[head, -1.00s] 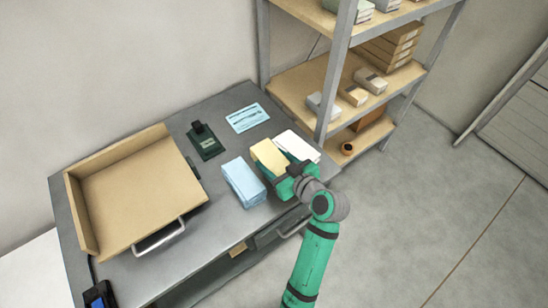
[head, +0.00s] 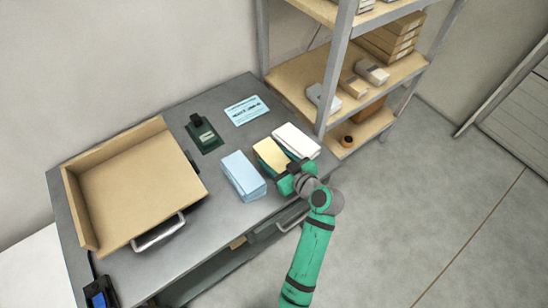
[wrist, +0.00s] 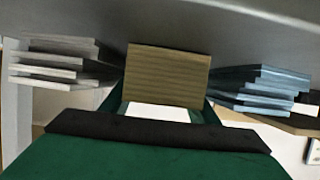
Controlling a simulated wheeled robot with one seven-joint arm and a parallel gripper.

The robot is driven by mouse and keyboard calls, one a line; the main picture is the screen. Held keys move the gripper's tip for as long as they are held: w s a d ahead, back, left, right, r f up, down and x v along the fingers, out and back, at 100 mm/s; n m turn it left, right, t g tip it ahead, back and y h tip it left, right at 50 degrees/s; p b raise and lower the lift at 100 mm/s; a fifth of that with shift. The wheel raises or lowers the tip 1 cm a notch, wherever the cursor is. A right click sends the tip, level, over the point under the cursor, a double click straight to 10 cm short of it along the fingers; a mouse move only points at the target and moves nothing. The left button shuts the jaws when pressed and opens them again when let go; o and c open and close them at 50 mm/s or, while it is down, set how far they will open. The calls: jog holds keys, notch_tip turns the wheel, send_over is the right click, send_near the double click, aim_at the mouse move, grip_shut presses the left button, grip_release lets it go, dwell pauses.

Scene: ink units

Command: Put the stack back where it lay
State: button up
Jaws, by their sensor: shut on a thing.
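A yellow-tan stack (head: 268,152) is held in my green gripper (head: 288,174) at the front right of the grey desk. In the wrist view the stack (wrist: 167,72) stands between my two fingers (wrist: 160,104), which are shut on it. It is in line between a light blue stack (head: 240,172) and a white stack (head: 297,139), with a narrow gap on each side. The wrist view shows the white stack (wrist: 58,62) on the left and the blue stack (wrist: 262,86) on the right. I cannot tell whether the held stack touches the desk.
A wooden tray (head: 84,212) with a metal handle fills the left of the desk (head: 219,222). A dark green device (head: 204,136) and a light blue printed card (head: 246,111) lie behind the stacks. A metal-framed shelf (head: 332,85) with boxes stands close on the right.

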jog(key=o, duration=1.2)
jog(key=shift+s+d+r, duration=0.2)
jog(key=v, duration=1.1)
jog(key=shift+s+r, duration=0.15)
jog(key=shift+s, duration=0.05)
